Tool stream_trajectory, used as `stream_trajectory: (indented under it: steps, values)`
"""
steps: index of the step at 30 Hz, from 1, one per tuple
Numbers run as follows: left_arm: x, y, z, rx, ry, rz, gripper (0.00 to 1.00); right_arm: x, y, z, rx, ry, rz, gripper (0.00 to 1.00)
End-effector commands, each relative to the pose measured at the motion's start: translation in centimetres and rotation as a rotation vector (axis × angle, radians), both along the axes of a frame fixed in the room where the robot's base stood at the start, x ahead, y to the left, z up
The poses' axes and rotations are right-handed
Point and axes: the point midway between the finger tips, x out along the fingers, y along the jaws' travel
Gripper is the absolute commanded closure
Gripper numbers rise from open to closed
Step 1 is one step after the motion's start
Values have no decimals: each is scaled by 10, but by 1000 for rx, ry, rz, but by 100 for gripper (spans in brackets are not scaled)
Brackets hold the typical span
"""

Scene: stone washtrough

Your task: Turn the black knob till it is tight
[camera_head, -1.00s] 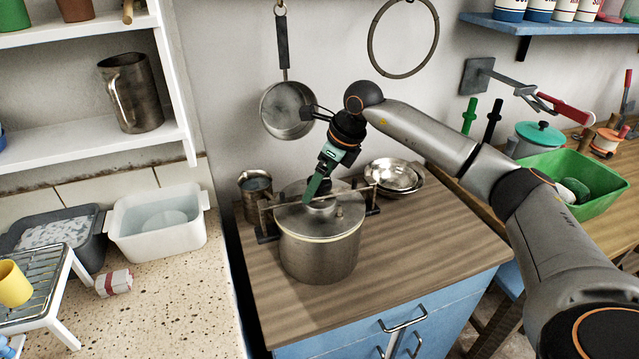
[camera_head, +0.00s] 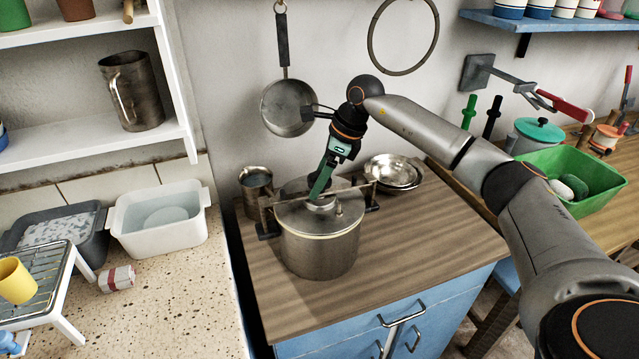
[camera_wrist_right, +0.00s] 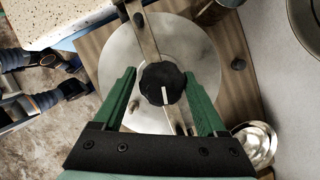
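The black knob (camera_wrist_right: 163,83) is round with a scalloped edge and a white line on its top. It sits on a metal bar (camera_wrist_right: 149,38) that crosses the lid (camera_wrist_right: 205,50) of a steel pot (camera_head: 318,252). In the head view my right gripper hides most of the knob. My right gripper (camera_wrist_right: 161,74) is open and points down, with one green finger on each side of the knob. In the wrist view a gap shows at the left finger; the right finger is close to the knob, and I cannot tell if it touches. My left gripper is not in view.
The pot stands on a wooden cabinet top (camera_head: 425,240). Metal bowls (camera_head: 393,172) lie behind it to the right and a metal jug (camera_head: 257,190) behind left. A pan (camera_head: 288,108) hangs on the wall near my wrist. The cabinet top's front right is clear.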

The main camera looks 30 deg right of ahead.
Motion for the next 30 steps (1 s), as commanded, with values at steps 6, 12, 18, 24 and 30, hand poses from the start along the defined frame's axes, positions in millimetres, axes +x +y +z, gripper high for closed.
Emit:
stream_trajectory:
  steps: [6,12,18,24,30]
  values:
    - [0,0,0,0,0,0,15,0,0,0,0,1,0,52]
    - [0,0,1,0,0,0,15,-1,0,0,0,3,-18,62]
    - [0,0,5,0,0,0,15,-1,1,0,-2,4,-200,62]
    - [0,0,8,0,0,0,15,-1,1,0,-2,3,-407,62]
    - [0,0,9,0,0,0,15,-1,2,-1,-2,3,-619,62]
